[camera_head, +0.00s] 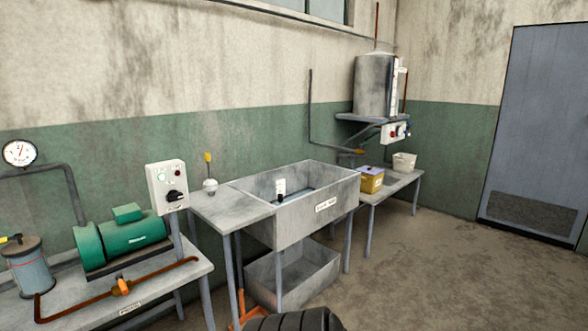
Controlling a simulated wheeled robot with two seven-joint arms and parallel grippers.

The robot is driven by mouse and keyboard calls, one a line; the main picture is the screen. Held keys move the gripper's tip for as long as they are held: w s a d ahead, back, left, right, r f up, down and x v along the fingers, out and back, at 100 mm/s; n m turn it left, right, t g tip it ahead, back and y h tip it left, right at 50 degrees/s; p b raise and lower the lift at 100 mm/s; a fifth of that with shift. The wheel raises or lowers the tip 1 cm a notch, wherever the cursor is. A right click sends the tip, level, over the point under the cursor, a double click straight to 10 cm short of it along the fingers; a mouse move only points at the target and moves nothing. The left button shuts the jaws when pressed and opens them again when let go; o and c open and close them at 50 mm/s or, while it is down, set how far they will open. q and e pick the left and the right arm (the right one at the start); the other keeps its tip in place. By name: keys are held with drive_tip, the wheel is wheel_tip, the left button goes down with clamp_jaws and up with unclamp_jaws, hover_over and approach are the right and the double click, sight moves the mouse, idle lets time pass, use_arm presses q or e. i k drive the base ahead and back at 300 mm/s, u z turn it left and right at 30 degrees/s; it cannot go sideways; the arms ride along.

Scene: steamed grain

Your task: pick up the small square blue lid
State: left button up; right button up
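A small yellow box (371,182) stands on the grey side table right of the sink. A small flat bluish-purple piece (371,170) lies on top of it and looks like a square lid; at this distance I cannot tell its exact colour or whether it is seated. Neither of my grippers shows in the head view.
A white bin (404,162) stands right of the yellow box. A large grey sink (300,205) stands left of that table. A metal tank (376,85) sits on a wall shelf above. A green motor (122,238) is on the left bench. The floor (440,270) at right is clear.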

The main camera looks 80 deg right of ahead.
sight(371, 170)
drive_tip(key=z, duration=3.35)
drive_tip(key=k, duration=0.55)
drive_tip(key=z, duration=0.45)
drive_tip(key=i, duration=1.9)
drive_tip(key=z, duration=0.45)
drive_tip(key=i, duration=4.55)
drive_tip(key=u, duration=0.2)
drive_tip(key=i, duration=1.55)
drive_tip(key=u, duration=0.65)
